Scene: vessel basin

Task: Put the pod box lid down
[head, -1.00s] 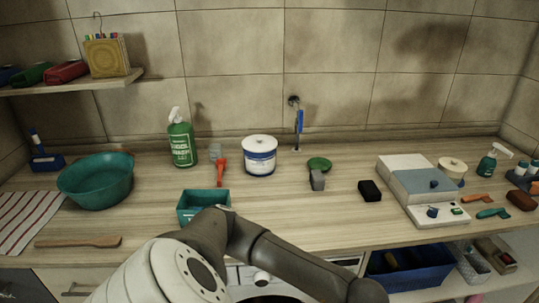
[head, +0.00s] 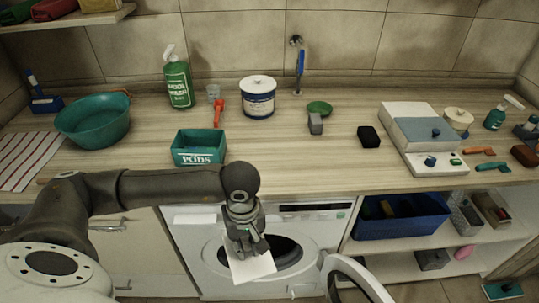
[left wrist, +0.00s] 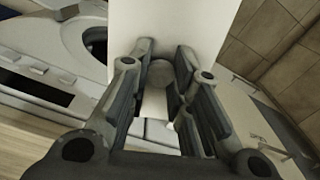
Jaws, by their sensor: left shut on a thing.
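The teal pod box (head: 199,158), marked PODS, stands open at the counter's front edge, left of centre. My left gripper (head: 248,248) is in front of the counter and lower than its top, before the washing machine. It is shut on the pod box lid (head: 254,271), a flat white panel that hangs below the fingers. In the left wrist view the lid (left wrist: 170,28) extends past the fingers (left wrist: 160,78), with a rounded grey knob between them. The lid is away from the box. My right gripper is in neither view.
The washing machine (head: 205,245) has its round door (head: 352,282) swung open at right. The counter (head: 285,168) right of the pod box is clear. A red-handled tool (head: 219,112) and a white tub (head: 258,98) stand behind. A blue bin (head: 402,222) sits on the shelf below.

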